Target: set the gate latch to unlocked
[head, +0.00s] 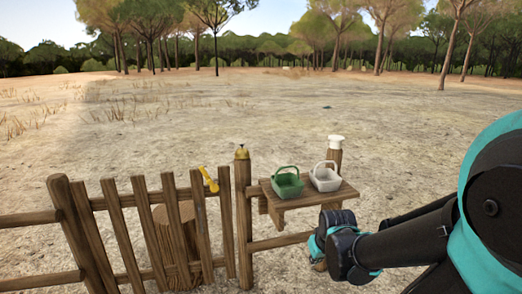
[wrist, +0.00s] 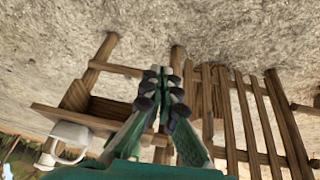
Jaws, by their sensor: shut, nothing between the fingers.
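The gate latch (head: 208,179) is a small yellow lever near the top of the wooden gate (head: 170,225). It sits tilted beside the gate's right end, close to the post. Its exact setting is too small to tell. I cannot make out the latch in the wrist view, where the gate (wrist: 262,125) shows at the right. My gripper (wrist: 163,73) is shut and empty, its fingers together in front of the fence rails. In the head view my arm's end is low, right of the gate and in front of the shelf; its fingertips are hidden there.
A wooden shelf (head: 302,200) right of the gate post holds a green basket (head: 287,185) and a white basket (head: 325,178). A brass bell (head: 241,152) tops the gate post. A white-capped post (head: 335,143) stands behind. A stump (head: 163,235) stands behind the gate. Open ground lies beyond.

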